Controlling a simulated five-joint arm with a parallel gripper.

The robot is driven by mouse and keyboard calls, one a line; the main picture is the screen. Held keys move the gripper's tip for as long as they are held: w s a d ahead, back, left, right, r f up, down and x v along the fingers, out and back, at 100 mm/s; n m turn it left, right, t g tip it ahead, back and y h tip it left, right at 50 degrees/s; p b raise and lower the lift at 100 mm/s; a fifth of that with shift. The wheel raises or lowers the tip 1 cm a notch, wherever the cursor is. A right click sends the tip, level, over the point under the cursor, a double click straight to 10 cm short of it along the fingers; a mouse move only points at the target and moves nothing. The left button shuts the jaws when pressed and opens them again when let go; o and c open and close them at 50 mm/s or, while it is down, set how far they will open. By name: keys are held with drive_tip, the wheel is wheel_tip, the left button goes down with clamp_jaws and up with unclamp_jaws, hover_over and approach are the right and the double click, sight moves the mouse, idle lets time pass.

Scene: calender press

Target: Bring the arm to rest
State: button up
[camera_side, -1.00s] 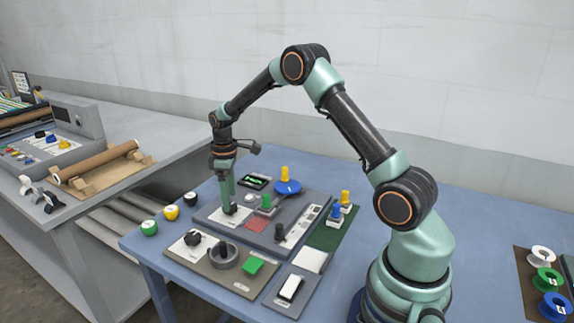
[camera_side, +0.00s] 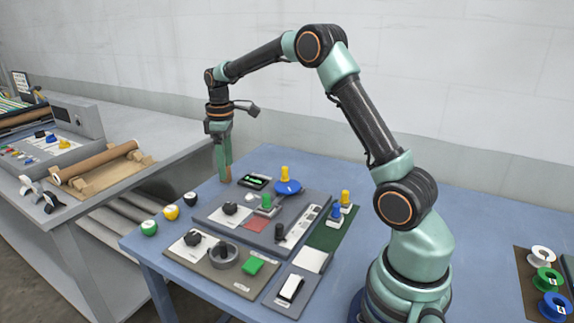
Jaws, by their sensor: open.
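My gripper (camera_side: 225,178) points straight down with nothing seen between its fingers, and is open. Its tips are at the far left edge of the dark grey control panel (camera_side: 232,218), apart from the black knob (camera_side: 231,208) on a white plate. My arm arches from its base at the right over the blue table (camera_side: 330,180). How high the fingertips are above the table is hard to tell from this one view.
Green (camera_side: 149,228), yellow (camera_side: 171,212) and black (camera_side: 190,199) balls lie left of the panel. Blue and yellow pegs stand right. Spools (camera_side: 543,255) sit far right. A grey bench (camera_side: 95,190) stands left.

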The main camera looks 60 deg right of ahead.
drive_tip(key=s+a+r+m+t, duration=0.2)
drive_tip(key=s+a+r+t, duration=0.1)
drive_tip(key=s+a+r, duration=0.6)
drive_tip(key=s+a+m+t, duration=0.2)
drive_tip(key=s+a+m, duration=0.1)
drive_tip(key=s, duration=0.7)
drive_tip(key=shift+s+a+t, duration=0.3)
drive_tip(key=shift+s+a, duration=0.1)
drive_tip(key=shift+a, duration=0.2)
drive_tip(key=shift+r, duration=0.1)
